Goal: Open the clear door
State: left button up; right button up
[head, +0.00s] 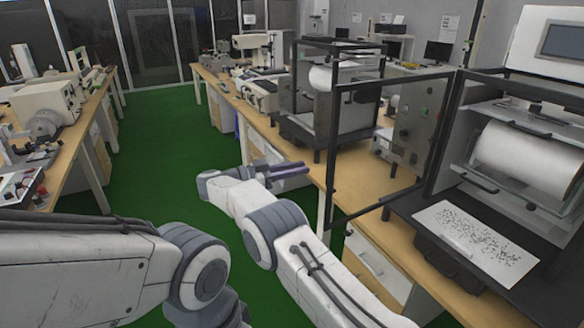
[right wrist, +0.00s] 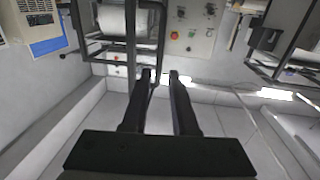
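The clear door (head: 333,150) is a see-through panel in a thin black frame. In the head view it stands swung out from the machine with the white roll (head: 530,160) at the right, its free edge toward the aisle. My right gripper (head: 308,170) is left of the door's free edge and appears apart from it. Its two dark fingers have a gap between them, with nothing held; they also show in the right wrist view (right wrist: 160,76). My left arm shows in the head view, but its gripper is out of the picture.
A speckled white sheet (head: 477,243) lies in front of the machine. A second black-framed machine (head: 335,95) stands behind the door on the wooden bench (head: 372,188). Another bench (head: 75,125) stands at the left. The green floor (head: 150,150) between them is clear.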

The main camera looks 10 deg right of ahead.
jog(key=shift+s+a, duration=0.1)
jog(key=shift+a, duration=0.25)
